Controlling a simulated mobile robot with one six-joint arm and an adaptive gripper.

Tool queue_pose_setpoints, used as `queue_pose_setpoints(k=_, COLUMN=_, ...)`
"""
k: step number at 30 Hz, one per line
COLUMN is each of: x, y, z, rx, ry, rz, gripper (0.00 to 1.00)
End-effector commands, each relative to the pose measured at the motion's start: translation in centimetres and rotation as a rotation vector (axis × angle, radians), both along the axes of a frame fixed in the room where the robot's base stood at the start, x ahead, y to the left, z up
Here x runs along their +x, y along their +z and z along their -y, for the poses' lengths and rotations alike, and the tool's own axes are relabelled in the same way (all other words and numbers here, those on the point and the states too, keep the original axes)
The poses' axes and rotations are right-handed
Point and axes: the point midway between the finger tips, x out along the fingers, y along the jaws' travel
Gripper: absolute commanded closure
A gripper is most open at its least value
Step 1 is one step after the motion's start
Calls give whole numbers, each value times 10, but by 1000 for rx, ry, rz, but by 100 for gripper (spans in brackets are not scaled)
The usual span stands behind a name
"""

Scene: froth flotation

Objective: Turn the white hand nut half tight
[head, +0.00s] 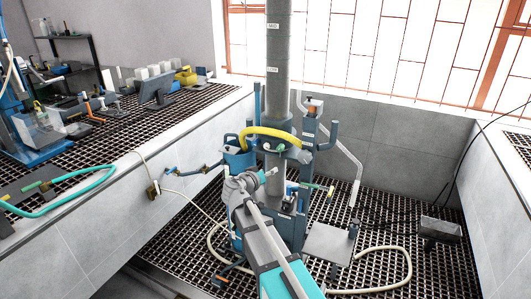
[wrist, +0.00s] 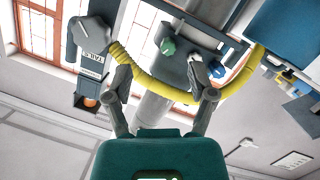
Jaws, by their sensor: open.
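My gripper (wrist: 160,73) is open in the wrist view, its two fingers spread and nothing held between them. In the head view my gripper (head: 248,182) is in front of the grey column (head: 278,60), below the yellow hose (head: 262,131). A small pale piece (wrist: 196,58) shows beside the right fingertip in the wrist view. It may be the white hand nut, partly hidden by the finger; I cannot tell whether they touch. A green knob (wrist: 168,47) sits on the column's clamp, beyond the fingertips and between them.
The yellow hose (wrist: 152,88) curves across the column just beyond my fingers. A blue bucket (head: 238,160) hangs left of the column. A grey plate (head: 328,243) stands at lower right over the black grating. The left bench holds a teal hose (head: 78,183) and other equipment.

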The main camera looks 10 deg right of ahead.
Motion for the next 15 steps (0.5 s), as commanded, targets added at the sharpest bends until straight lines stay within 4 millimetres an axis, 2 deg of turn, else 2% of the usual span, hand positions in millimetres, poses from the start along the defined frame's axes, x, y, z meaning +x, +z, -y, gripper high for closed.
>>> queue_pose_setpoints(k=1, x=8, y=-2, z=-11, rx=14, ry=15, rz=52, gripper=28)
queue_pose_setpoints(k=6, x=23, y=6, z=-39, rx=74, ry=62, rz=216, gripper=28)
queue_pose_setpoints(k=10, x=29, y=11, z=-54, rx=110, ry=94, rz=294, gripper=28)
queue_pose_setpoints(k=15, x=32, y=14, z=-62, rx=131, ry=112, rz=335, gripper=28)
